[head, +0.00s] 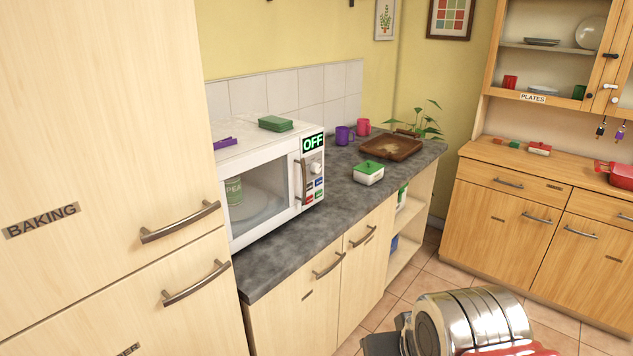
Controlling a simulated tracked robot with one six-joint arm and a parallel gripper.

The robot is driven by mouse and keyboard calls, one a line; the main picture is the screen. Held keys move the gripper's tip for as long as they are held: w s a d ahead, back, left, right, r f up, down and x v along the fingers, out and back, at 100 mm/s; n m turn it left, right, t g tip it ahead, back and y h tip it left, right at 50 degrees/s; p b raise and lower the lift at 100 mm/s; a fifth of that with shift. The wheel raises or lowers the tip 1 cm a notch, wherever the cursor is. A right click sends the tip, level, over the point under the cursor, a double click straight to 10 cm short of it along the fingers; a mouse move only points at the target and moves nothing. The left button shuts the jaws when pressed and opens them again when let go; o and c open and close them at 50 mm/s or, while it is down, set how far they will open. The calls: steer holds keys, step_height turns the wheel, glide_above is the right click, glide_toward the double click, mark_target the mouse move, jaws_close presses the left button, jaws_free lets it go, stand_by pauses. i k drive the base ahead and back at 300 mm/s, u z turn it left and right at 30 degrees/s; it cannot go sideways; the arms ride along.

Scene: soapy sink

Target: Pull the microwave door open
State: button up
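The white microwave (318,190) stands on the dark grey counter, left of centre. Its door (262,232) looks shut, with a window through which a green cup (234,190) and a round plate (235,208) show. A vertical handle (301,181) runs along the door's right side, beside a panel with a dial, coloured buttons and an "OFF" display. My gripper (386,342) shows only in part, as dark pieces at the bottom edge beside my metal arm. It is low, in front of the counter and apart from the microwave. Its fingertips are not clear.
A tall cupboard (100,130) with bar handles stands close on the left. On the counter (290,255) are a green-lidded box (368,173), a brown tray (391,146) and mugs (363,127). Tiled floor (425,275) lies open between the counter and a wooden dresser (500,220).

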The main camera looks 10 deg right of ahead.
mark_target(287, 148)
steer(key=i, duration=0.9)
steer(key=u, duration=1.4)
